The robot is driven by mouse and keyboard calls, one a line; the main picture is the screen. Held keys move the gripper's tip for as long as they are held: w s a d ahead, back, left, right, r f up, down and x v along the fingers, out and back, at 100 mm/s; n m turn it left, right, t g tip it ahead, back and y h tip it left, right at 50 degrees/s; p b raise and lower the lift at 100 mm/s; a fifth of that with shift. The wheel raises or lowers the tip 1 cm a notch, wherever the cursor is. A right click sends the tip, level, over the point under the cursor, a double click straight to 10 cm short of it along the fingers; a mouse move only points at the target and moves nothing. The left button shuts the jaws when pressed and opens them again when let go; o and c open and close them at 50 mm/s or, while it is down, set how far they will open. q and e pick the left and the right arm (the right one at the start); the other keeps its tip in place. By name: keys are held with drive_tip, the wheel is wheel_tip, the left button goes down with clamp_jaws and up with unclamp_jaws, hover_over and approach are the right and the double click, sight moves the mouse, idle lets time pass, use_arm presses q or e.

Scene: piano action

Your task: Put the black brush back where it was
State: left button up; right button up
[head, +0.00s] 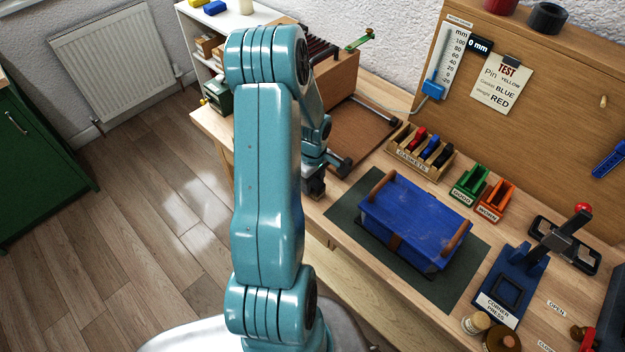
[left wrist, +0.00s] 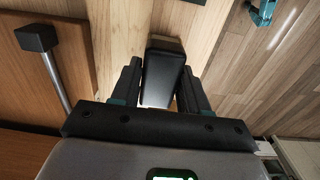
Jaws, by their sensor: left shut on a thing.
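My left gripper (left wrist: 160,90) is shut on the black brush (left wrist: 163,72), which shows between the fingers in the left wrist view as a plain black block. Bare wooden bench top lies behind and around it in that view. In the head view my left arm reaches over the bench's left front edge, and the gripper (head: 314,184) is beside the dark green mat's left corner. The arm and gripper largely hide the brush there, and I cannot tell if it touches the bench. My right gripper is not in view.
A blue box with wooden handles (head: 415,220) stands on the dark green mat (head: 343,209). Behind are a gasket rack (head: 420,165), green (head: 468,184) and orange (head: 494,200) trays and a brown board (head: 365,130). A corner press (head: 510,285) stands right. A black-ended metal rod (left wrist: 55,80) lies near the gripper.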

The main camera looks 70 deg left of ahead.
sight(313, 181)
use_arm(q)
drive_tip(key=shift+f, duration=0.2)
drive_tip(key=o, duration=1.1)
drive_tip(key=shift+w, duration=0.1)
drive_tip(key=shift+r, duration=0.1)
drive_tip(key=shift+r+p, duration=0.3)
wheel_tip(313, 181, up, 12)
drive_tip(key=shift+f+b, duration=0.2)
drive_tip(key=shift+b, duration=0.45)
